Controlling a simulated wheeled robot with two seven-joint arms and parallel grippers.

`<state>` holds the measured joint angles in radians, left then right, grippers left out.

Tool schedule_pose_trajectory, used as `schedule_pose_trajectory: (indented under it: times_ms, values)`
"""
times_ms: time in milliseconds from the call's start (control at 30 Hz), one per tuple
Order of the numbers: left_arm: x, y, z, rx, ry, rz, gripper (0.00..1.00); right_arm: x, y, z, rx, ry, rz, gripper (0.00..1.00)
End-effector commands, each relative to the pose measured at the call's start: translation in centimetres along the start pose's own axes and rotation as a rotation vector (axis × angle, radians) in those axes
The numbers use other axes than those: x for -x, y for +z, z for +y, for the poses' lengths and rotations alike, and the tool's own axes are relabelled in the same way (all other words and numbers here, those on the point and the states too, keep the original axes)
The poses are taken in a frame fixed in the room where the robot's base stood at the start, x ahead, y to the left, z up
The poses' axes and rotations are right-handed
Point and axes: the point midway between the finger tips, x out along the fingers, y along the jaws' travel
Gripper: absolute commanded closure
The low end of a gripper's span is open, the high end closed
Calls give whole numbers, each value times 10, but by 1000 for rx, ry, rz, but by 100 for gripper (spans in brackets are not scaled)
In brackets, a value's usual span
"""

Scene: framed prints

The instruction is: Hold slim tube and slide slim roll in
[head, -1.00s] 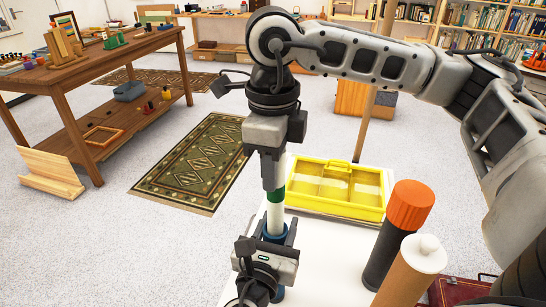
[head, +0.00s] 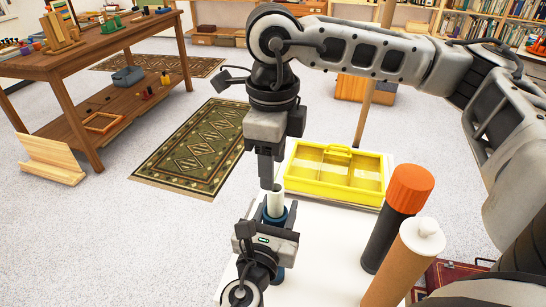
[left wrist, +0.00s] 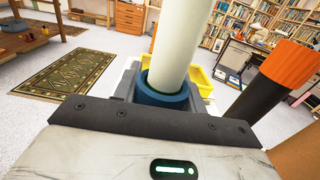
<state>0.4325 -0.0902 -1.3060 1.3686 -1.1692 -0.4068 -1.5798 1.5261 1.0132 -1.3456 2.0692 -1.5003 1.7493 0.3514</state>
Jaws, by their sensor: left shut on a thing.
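The slim tube (head: 277,272) is dark blue and stands about upright, with its rim above my left gripper (head: 268,240), which is shut around it. In the left wrist view its blue rim (left wrist: 166,95) rises just beyond the jaws. The slim roll (head: 275,204) is pale white and stands in the tube's mouth, its lower part hidden inside. In the left wrist view the roll (left wrist: 173,45) runs up out of the picture. My right gripper (head: 269,186) points down at the roll's top end. Its fingers show edge-on, so their opening and grip are unclear.
A white table (head: 318,270) lies below. A yellow divided tray (head: 335,197) stands behind the tube. A dark cylinder with an orange cap (head: 410,187) and a brown cylinder with a white lid (head: 405,265) stand close on the right. A patterned rug (head: 195,148) lies on the floor.

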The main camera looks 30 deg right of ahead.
Motion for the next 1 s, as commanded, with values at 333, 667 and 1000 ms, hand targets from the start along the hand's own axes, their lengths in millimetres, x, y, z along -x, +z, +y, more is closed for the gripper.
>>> schedule_pose_trajectory:
  times_ms: [333,667,1000]
  values:
    - [0,-1,0,-1,1,1,87,7,0,0,-1,-1,-2,49]
    - [0,-1,0,-1,1,1,87,72,1,0,1,-2,-5,49]
    - [0,-1,0,-1,1,1,87,118,0,0,-1,-1,-2,49]
